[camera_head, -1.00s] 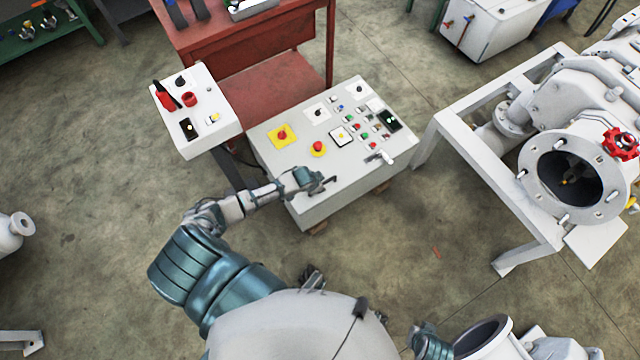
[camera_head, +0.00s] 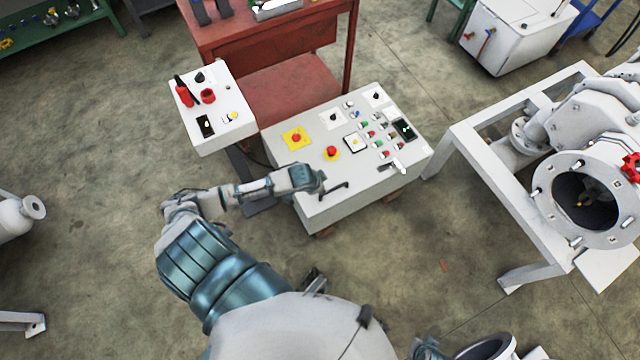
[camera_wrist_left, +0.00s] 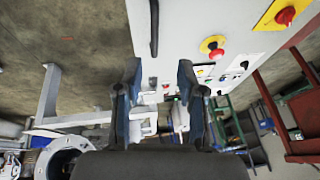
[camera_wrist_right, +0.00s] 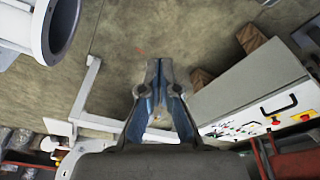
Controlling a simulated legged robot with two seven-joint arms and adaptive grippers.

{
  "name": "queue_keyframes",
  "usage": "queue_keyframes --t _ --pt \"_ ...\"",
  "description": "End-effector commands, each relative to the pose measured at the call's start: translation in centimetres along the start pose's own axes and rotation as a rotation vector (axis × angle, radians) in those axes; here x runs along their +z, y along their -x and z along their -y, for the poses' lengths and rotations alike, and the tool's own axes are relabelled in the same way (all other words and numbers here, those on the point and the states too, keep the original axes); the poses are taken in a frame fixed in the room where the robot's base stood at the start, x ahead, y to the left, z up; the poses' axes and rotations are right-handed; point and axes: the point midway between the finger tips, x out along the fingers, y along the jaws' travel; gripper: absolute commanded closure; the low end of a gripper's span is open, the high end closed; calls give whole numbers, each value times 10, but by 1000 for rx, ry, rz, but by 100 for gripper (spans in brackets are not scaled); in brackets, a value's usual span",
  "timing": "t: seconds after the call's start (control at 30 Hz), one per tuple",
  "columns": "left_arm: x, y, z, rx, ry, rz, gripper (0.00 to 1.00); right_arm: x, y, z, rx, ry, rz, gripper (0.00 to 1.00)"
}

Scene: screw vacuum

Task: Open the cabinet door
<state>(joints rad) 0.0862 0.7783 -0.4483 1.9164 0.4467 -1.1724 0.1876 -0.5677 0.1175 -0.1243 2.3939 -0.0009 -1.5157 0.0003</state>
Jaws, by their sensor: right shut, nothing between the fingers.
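The white cabinet (camera_head: 318,213) stands low on the floor, its panel of buttons facing up. A black bar handle (camera_head: 335,189) sits near the panel's front left corner. It also shows in the left wrist view (camera_wrist_left: 154,28) and the right wrist view (camera_wrist_right: 280,104). The panel looks closed. My left gripper (camera_head: 322,183) is over the panel's left edge beside the handle. In the left wrist view its fingers (camera_wrist_left: 158,80) are apart with nothing between them, and the handle lies beyond the tips. My right gripper (camera_wrist_right: 156,64) is shut and empty, away from the cabinet.
A white control box (camera_head: 216,130) on a post stands left of the cabinet. A red workbench (camera_head: 290,85) is behind. A white frame (camera_head: 500,215) with large machinery stands at the right. Bare floor (camera_head: 410,245) lies in front of the cabinet.

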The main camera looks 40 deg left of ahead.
Motion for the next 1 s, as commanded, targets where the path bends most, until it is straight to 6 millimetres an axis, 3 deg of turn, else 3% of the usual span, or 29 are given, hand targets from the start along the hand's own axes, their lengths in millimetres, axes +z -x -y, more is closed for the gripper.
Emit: queue_keyframes --t 0.53,0.63,0.77,0.9,1.0 --pt "2 -2 -3 4 8 1 61 -1 1 -1 1 1 -3 100" --pt "15 -13 -19 19 43 6 61 0 -24 1 -1 2 10 100" --pt "62 -38 -63 43 121 43 61 8 -72 2 -3 7 22 100" --pt "139 -56 -129 64 192 130 61 32 -124 4 -6 13 39 100" --pt "184 -58 -169 77 216 186 61 50 -148 4 -8 16 49 100"
